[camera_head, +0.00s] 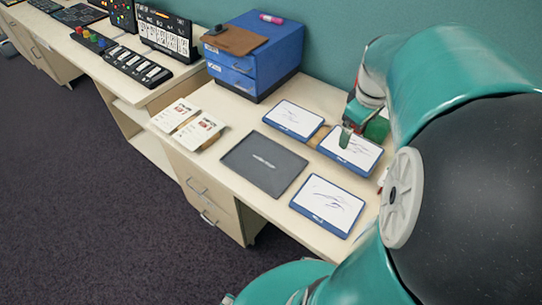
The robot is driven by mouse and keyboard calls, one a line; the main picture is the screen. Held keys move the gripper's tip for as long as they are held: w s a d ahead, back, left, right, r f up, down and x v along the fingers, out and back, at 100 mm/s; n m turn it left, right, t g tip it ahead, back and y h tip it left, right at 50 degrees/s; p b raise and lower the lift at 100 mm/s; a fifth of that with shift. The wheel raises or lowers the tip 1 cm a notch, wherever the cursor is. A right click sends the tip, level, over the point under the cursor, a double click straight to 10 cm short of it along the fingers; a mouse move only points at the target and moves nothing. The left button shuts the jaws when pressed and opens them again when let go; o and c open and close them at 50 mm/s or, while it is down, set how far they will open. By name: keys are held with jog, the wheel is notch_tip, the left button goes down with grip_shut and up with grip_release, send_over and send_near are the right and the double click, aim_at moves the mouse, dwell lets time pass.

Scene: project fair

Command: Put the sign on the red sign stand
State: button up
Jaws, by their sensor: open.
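My gripper (347,138) is at the right, above or at the far right white-and-blue tablet-like board (350,150). It is open, with no object visible between its fingers. My arm covers much of the right side and hides part of the desk there. I cannot make out a red sign stand or pick out a sign for certain.
The desk (228,115) also holds a dark grey panel (264,162), a front board (328,205), a back board (293,119) and a blue drawer box (232,66) with a brown cloth-like piece on top. The carpet (90,220) is clear.

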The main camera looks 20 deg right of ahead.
jog(key=s+a+r+m+t, duration=0.1)
jog(key=a+r+t, duration=0.1)
jog(key=a, duration=1)
jog(key=s+a+r+m+t+y, duration=0.1)
jog(key=s+a+r+m+t, duration=0.1)
jog(key=a, duration=1.1)
jog(key=shift+s+a+r, duration=0.25)
jog(key=shift+s+r, duration=0.05)
jog(key=shift+r, duration=0.25)
